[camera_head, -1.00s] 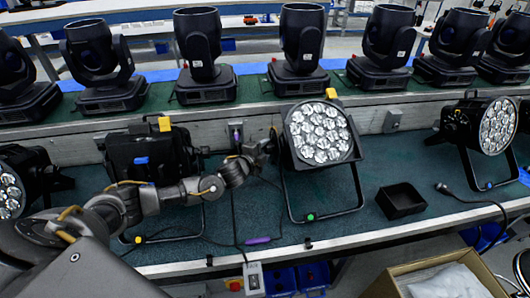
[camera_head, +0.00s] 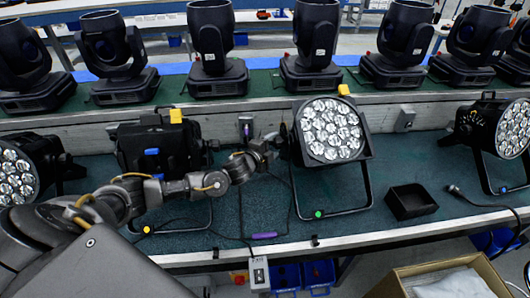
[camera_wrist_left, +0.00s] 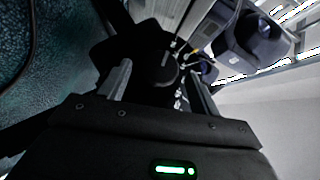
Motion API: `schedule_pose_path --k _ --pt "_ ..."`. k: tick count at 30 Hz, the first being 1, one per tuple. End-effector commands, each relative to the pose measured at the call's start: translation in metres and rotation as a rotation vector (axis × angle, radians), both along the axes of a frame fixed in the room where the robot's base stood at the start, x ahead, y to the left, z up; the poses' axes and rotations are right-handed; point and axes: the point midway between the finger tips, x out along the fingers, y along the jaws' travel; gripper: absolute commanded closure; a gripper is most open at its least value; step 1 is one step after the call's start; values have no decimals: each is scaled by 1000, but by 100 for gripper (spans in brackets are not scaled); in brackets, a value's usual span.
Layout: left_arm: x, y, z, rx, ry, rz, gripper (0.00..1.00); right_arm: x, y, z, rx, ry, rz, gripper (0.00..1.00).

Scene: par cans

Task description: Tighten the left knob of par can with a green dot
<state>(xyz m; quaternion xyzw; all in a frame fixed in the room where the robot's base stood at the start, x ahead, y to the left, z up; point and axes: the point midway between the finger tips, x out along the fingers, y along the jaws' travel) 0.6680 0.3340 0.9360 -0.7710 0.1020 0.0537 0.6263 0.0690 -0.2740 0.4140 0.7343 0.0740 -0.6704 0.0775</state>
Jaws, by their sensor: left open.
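The par can with the green dot (camera_head: 318,214) is the lamp (camera_head: 331,129) with a bright multi-lens face, upright in its bracket on the bench in the head view. My left gripper (camera_head: 274,146) is at the left side of this lamp, level with its face. In the left wrist view a dark round knob (camera_wrist_left: 160,68) lies between the two open fingers of the left gripper (camera_wrist_left: 157,78). I cannot tell whether a finger touches it. In the head view the knob is hard to make out behind the gripper. My right gripper is not in view.
Another par can (camera_head: 158,150) with a yellow dot (camera_head: 146,229) stands behind my left arm. More par cans stand at far left and right (camera_head: 497,130). Moving-head lights (camera_head: 310,45) line the raised shelf. Cables cross the bench.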

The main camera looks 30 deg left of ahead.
Motion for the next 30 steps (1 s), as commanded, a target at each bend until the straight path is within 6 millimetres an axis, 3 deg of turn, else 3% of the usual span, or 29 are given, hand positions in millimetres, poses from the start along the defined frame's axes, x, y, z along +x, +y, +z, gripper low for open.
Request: schedule_pose_path --k 6,13,18,30 --pt "-43 3 6 0 2 -4 37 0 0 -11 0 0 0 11" --pt "-78 7 15 1 0 -2 37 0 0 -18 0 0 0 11" --pt "-88 8 18 0 1 -1 37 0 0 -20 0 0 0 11" --pt "-89 8 19 0 0 0 37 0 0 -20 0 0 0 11"
